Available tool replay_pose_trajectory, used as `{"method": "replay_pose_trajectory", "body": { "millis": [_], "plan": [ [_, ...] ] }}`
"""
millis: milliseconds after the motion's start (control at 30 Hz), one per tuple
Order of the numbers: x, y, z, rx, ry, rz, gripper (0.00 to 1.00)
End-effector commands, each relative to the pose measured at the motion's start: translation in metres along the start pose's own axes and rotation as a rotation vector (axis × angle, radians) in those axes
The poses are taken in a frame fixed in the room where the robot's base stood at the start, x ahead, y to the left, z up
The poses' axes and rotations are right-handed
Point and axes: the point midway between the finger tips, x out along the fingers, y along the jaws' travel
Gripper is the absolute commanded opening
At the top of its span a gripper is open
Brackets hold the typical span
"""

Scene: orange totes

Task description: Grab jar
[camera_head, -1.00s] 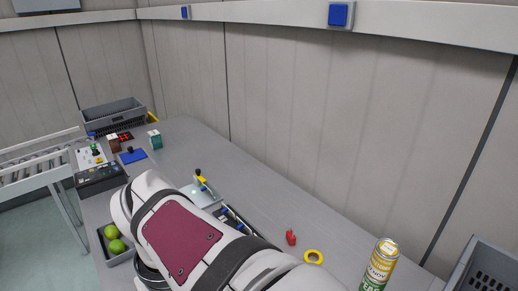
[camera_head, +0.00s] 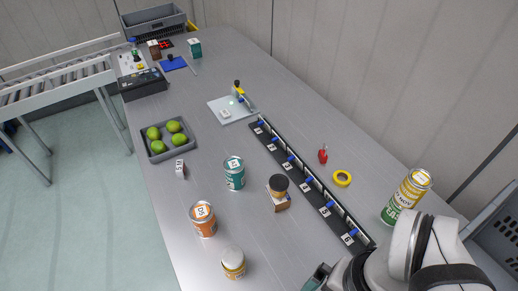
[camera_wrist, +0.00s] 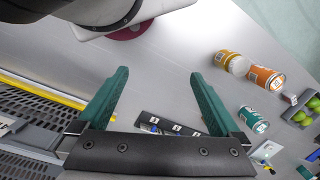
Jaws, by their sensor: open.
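The jar (camera_head: 233,264), small with a pale lid and an orange-yellow label, stands upright near the table's front edge in the head view. It also shows in the wrist view (camera_wrist: 231,62), right of my fingers. My gripper (camera_wrist: 159,74) has two teal fingers spread wide with nothing between them. In the head view only a bit of my gripper (camera_head: 318,278) shows at the bottom edge, right of the jar and apart from it.
An orange can (camera_head: 203,220) stands close behind the jar, and a teal can (camera_head: 234,174) farther back. A grey tray (camera_head: 148,145) holds green fruit.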

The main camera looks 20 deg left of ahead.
Motion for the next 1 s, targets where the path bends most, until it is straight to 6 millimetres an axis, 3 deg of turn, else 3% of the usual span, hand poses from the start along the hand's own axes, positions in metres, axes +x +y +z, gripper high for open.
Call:
{"method": "replay_pose_trajectory", "body": {
  "millis": [167,267,333,400,500,633,667,767,1000],
  "plan": [
    [0.022,-0.02,-0.011,-0.671,-0.151,0.384,1.0],
    [0.044,-0.053,-0.018,-1.172,-0.21,0.687,1.0],
    [0.066,-0.088,-0.014,-1.537,-0.229,0.929,1.0],
    [0.093,-0.126,0.001,-1.877,-0.224,1.184,1.0],
    [0.133,-0.167,0.038,-2.254,-0.179,1.526,1.0],
    [0.169,-0.191,0.079,-2.514,-0.106,1.834,1.0],
    [0.174,-0.194,0.085,2.512,0.094,-1.852,1.0],
    [0.182,-0.197,0.086,2.44,0.073,-1.833,1.0],
    [0.2,-0.197,0.021,2.444,0.081,-1.834,1.0]
  ]
}}
